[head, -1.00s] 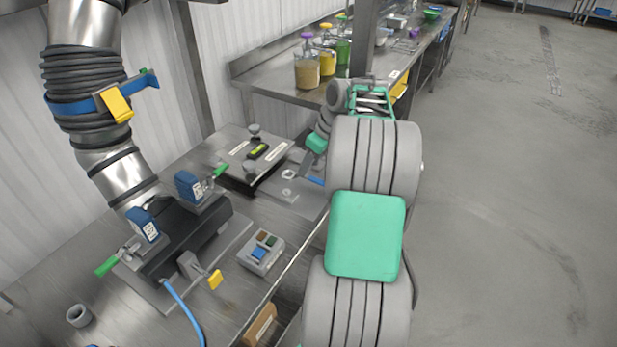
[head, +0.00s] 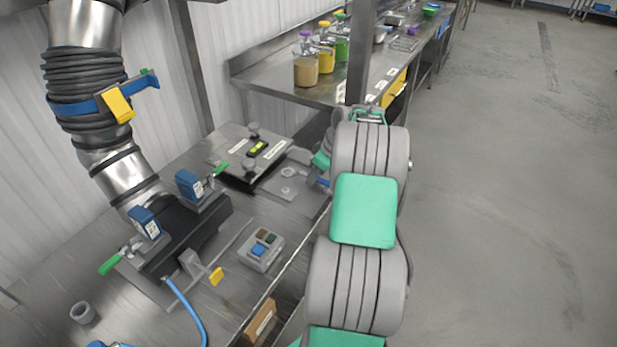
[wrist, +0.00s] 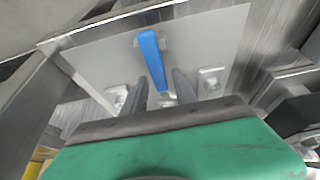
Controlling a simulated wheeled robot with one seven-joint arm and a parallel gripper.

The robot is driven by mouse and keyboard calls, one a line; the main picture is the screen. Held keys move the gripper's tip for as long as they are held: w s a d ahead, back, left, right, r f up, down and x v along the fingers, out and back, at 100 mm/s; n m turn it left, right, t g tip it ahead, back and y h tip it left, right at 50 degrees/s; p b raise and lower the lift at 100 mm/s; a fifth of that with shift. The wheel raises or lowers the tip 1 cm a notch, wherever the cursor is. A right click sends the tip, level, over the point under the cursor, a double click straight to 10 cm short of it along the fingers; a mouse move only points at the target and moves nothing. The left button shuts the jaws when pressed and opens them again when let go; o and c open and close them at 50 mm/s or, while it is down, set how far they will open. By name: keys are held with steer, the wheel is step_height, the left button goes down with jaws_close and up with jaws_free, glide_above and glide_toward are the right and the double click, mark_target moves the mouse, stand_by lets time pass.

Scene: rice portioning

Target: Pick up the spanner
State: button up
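The spanner (wrist: 150,55) has a blue handle and lies on a pale grey plate (wrist: 210,40) in the wrist view. In the head view a small blue part of it (head: 323,183) shows beside my arm; the rest is hidden. My gripper (wrist: 159,77) is open, with its two dark fingers apart. In the wrist view the near end of the blue handle appears between the fingers, with a gap on each side. Whether the fingers are down at its height I cannot tell. My arm hides most of the gripper in the head view.
Silver nuts (wrist: 210,80) lie on the plate beside the fingers. A scale-like unit (head: 255,150) stands left of my gripper, and a button box (head: 261,250) is nearer. The floor at right is clear.

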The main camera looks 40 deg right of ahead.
jaws_close()
stand_by(0.6)
